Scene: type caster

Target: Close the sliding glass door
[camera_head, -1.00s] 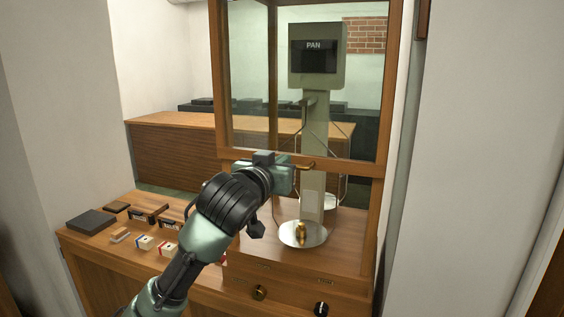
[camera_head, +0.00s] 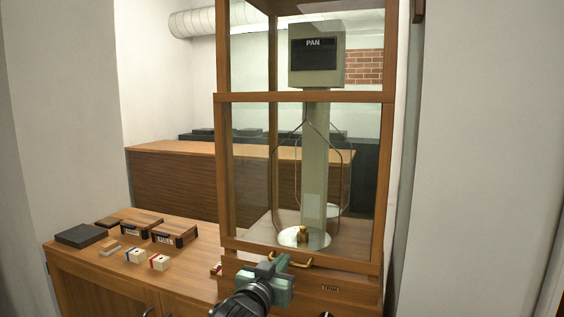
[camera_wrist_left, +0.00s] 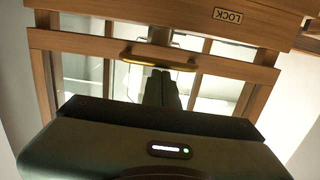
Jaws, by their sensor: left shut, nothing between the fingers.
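The sliding glass door is a wood-framed pane on the front of a tall wooden balance case. Its bottom rail (camera_head: 345,263) sits low, at the base of the case, with no clear gap visible under it. A brass handle (camera_head: 302,264) is on that rail; it also shows in the left wrist view (camera_wrist_left: 158,63). My left gripper (camera_head: 281,263) is shut and empty, close to the left part of the handle. I cannot tell whether it touches it. My right gripper is out of view.
Behind the glass are a metal pan (camera_head: 316,241) with a small brass weight (camera_head: 302,234) and a column with a PAN display (camera_head: 315,55). Small boxes (camera_head: 174,234) lie on the counter to the left. A wall (camera_head: 480,160) stands close on the right.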

